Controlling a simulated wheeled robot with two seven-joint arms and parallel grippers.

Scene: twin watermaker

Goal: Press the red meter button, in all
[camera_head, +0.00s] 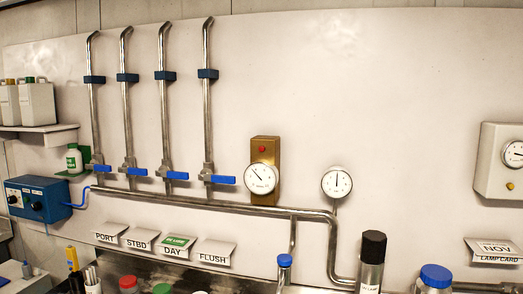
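The red button (262,149) is a small round red spot near the top of a brown-gold meter box (265,190) on the white wall panel. A white round dial (260,178) with a dark needle sits on the box below the button. Nothing covers the button, and nothing touches it. Neither of my grippers shows in the head view.
Several vertical pipes with blue-handled valves (134,171) stand left of the meter, above a horizontal pipe (220,204). Another gauge (336,183) is to its right. Below stand a black-capped bottle (371,262) and a blue-capped jar (435,277). The wall above is clear.

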